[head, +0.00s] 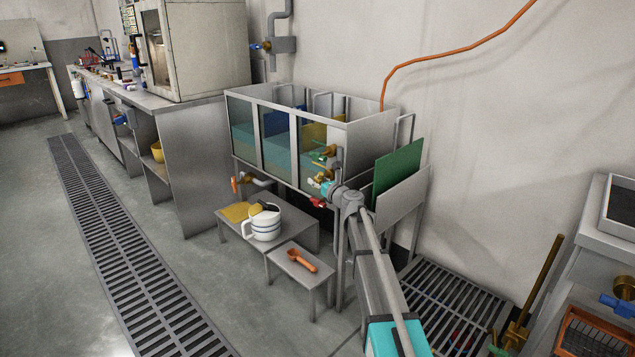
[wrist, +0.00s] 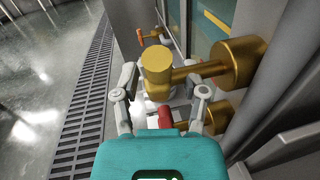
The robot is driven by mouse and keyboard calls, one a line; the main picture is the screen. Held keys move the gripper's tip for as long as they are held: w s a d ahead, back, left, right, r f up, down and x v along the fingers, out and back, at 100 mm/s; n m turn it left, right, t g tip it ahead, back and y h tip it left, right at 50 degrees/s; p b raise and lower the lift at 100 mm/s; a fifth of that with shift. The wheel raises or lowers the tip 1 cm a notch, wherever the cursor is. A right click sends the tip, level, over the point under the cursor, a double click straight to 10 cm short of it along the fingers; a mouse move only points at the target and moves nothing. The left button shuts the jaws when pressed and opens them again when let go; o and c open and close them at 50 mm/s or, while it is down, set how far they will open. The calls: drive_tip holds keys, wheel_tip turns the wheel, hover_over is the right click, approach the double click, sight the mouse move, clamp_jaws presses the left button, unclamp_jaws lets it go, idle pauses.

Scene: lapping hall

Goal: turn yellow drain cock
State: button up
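A brass-yellow cock (wrist: 157,62) with a round upright body fills the middle of the wrist view. Its pipe runs right to a round brass flange (wrist: 238,62) on the tank side. My gripper (wrist: 163,88) is open, one finger left of the cock body and one right of it; I cannot tell if either touches. In the head view my gripper (head: 322,187) is at the tank's front right corner, by a brass cock (head: 324,175). My wrist hides part of it, and no separate yellow handle is clear.
A green-handled cock (head: 322,154) sits just above. A red handle (head: 317,202) is just below and shows between my fingers (wrist: 165,117). An orange-handled cock (head: 236,184) is farther left. A white jug (head: 262,228) stands on a low bench (head: 290,238).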

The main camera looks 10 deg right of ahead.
drive_tip(key=shift+a, duration=0.1)
clamp_jaws()
drive_tip(key=shift+r+g+p, duration=0.2)
drive_tip(key=shift+g+p, duration=0.3)
drive_tip(key=shift+p, duration=0.45)
drive_tip(key=shift+g+h+p, duration=0.4)
drive_tip(key=shift+g+p, duration=0.1)
drive_tip(key=shift+p, duration=0.5)
drive_tip(key=shift+f+n+g+p, duration=0.2)
drive_tip(key=shift+n+g+p, duration=0.1)
drive_tip(key=shift+p, duration=0.05)
drive_tip(key=shift+o, duration=1.2)
unclamp_jaws()
drive_tip(key=shift+h, duration=0.3)
drive_tip(key=shift+f+t+b, duration=0.15)
drive_tip(key=shift+t+b, duration=0.25)
drive_tip(key=shift+b, duration=0.4)
